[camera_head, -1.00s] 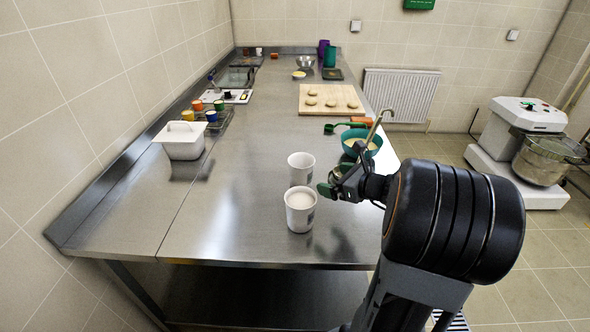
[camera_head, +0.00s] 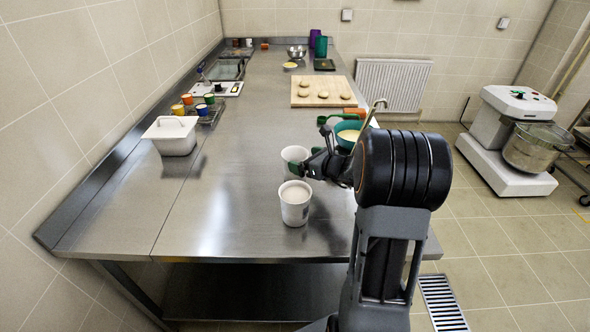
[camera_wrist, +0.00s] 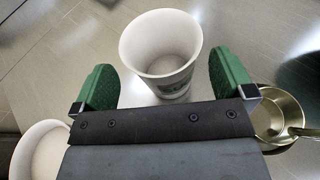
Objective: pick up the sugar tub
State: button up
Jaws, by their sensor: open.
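Two white tubs stand upright near the front of the steel table. I cannot read which is the sugar tub. The farther tub (camera_head: 294,153) is partly hidden by my gripper (camera_head: 314,168). In the wrist view this tub (camera_wrist: 160,42) has a green mark on its side and pale contents low inside. My gripper (camera_wrist: 163,68) is open, with a green finger on either side of the tub's near part, apart from its wall. The nearer tub (camera_head: 294,208) is filled high with pale stuff; it also shows at the wrist view's lower left (camera_wrist: 42,150).
A brass-coloured pan (camera_wrist: 290,110) lies right of the farther tub. A teal bowl (camera_head: 349,128) stands behind my gripper. The table's left front is clear.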

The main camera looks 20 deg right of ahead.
aim_at(299, 157)
jog(key=shift+x, duration=1.8)
jog(key=shift+c, duration=0.2)
jog(key=c, duration=0.9)
